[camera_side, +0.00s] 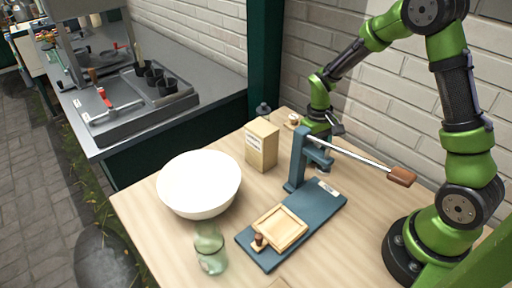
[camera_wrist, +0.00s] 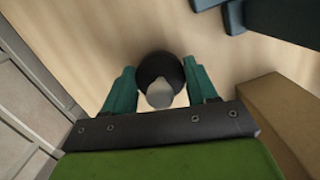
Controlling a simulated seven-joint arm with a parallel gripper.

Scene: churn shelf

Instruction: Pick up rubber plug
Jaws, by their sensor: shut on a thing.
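In the wrist view, the rubber plug (camera_wrist: 158,72), a dark round body with a pale grey knob, sits between the teal fingers of my gripper (camera_wrist: 160,66). The fingers are shut on it, one at each side. Pale wooden tabletop shows around it. In the side view, my gripper (camera_side: 328,125) is low at the back of the table by the brick wall, partly hidden behind the blue press. I cannot make out the plug in its jaws there, nor tell whether it touches the table.
The blue press (camera_side: 298,160) with its long lever stands close to my gripper. A cardboard box (camera_side: 262,146) stands to its left, with a small dark bottle (camera_side: 263,109) behind. A white bowl (camera_side: 199,184), glass jar (camera_side: 210,250) and wooden frame (camera_side: 280,229) are nearer the front.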

